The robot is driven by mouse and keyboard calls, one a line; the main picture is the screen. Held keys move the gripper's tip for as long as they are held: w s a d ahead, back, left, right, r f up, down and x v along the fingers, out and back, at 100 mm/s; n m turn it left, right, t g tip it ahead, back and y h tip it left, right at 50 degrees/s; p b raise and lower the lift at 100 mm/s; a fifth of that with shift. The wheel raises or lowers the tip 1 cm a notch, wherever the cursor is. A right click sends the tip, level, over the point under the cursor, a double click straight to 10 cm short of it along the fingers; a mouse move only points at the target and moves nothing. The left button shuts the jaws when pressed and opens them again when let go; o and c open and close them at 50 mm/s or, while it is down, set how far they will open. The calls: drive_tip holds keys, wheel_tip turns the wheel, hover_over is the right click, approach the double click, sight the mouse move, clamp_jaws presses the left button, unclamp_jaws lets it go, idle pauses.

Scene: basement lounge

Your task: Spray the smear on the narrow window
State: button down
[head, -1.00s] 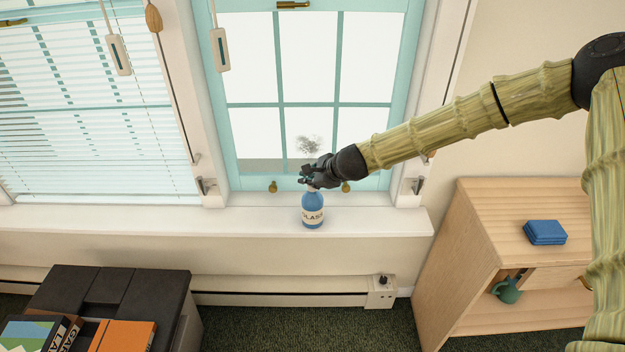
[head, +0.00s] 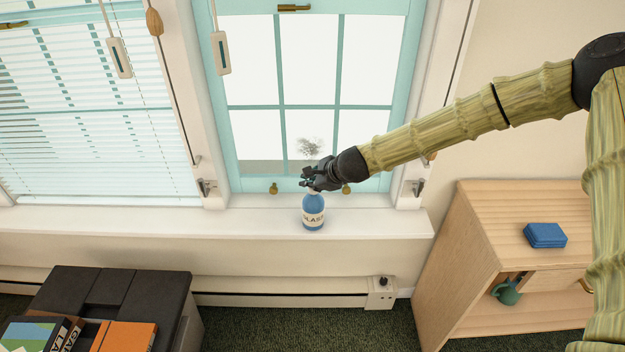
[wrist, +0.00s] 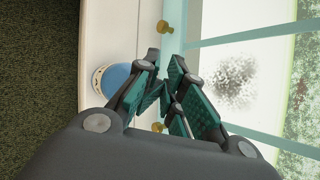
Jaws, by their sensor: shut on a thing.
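The narrow window (head: 310,105) has a pale teal frame, and a dark grey smear (head: 309,146) marks its lower middle pane. The smear also shows in the wrist view (wrist: 236,83), to the right of my fingers. A blue spray bottle (head: 313,212) with a white label stands upright on the sill below the smear; its body shows in the wrist view (wrist: 115,78). My gripper (head: 311,180) is at the bottle's top and shut on it. My fingers hide the bottle's head and nozzle, so I cannot tell which way it points.
The white sill (head: 260,218) is otherwise clear. A window with blinds (head: 90,110) is at left, with hanging cord pulls between the windows. A wooden cabinet (head: 455,260) with a blue folded cloth (head: 545,235) stands at right. A dark box (head: 115,290) with books is at lower left.

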wheel_tip(320, 180, up, 2)
drive_tip(key=shift+w+d+p, duration=0.1)
drive_tip(key=shift+p, duration=0.65)
drive_tip(key=shift+r+p, duration=0.9)
drive_tip(key=shift+r, duration=0.6)
